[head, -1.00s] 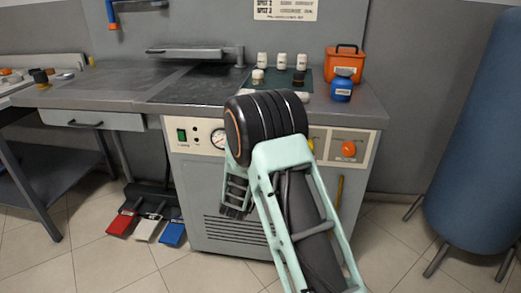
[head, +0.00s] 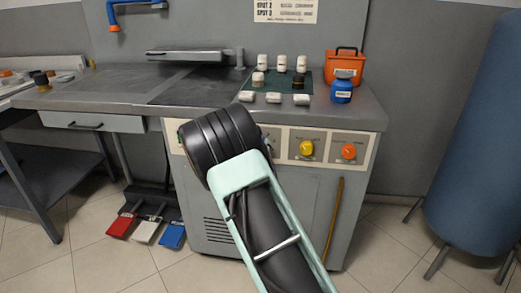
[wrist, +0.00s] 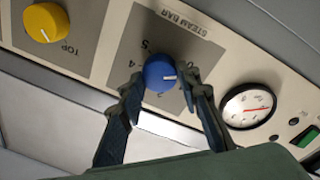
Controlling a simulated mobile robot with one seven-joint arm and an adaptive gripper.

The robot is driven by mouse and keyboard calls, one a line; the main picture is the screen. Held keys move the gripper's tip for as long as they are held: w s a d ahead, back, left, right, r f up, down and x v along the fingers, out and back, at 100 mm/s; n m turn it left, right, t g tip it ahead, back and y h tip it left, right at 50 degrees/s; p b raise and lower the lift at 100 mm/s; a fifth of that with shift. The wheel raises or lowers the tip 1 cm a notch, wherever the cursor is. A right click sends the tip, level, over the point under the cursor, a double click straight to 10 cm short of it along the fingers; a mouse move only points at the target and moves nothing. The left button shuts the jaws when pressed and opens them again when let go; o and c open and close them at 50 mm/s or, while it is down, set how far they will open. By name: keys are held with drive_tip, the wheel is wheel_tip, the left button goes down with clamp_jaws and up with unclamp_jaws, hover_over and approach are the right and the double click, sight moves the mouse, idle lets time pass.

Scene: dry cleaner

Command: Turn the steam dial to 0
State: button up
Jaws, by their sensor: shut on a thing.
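The steam dial (wrist: 157,68) is a round blue knob on the pale panel in the wrist view, beside upside-down "STEAM BAR" lettering. Its white pointer mark faces right in that view. A 4 shows left of the dial; the other scale numbers are partly covered or hard to read. My gripper (wrist: 162,84) is shut on the dial, with one dark finger on each side of it. In the head view the dial and my gripper's fingers are hidden behind my arm.
A yellow knob (head: 306,147) and an orange knob (head: 348,151) sit on the same panel. A round pressure gauge (wrist: 248,105) is close beside my right finger in the wrist view. Bottles, an orange box (head: 345,68) and small white blocks stand on the worktop (head: 358,114).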

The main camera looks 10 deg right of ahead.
drive_tip(key=shift+n, duration=0.6)
drive_tip(key=o, duration=1.2)
drive_tip(key=shift+c, duration=0.2)
drive_tip(key=v, duration=1.2)
drive_tip(key=shift+d, duration=0.1)
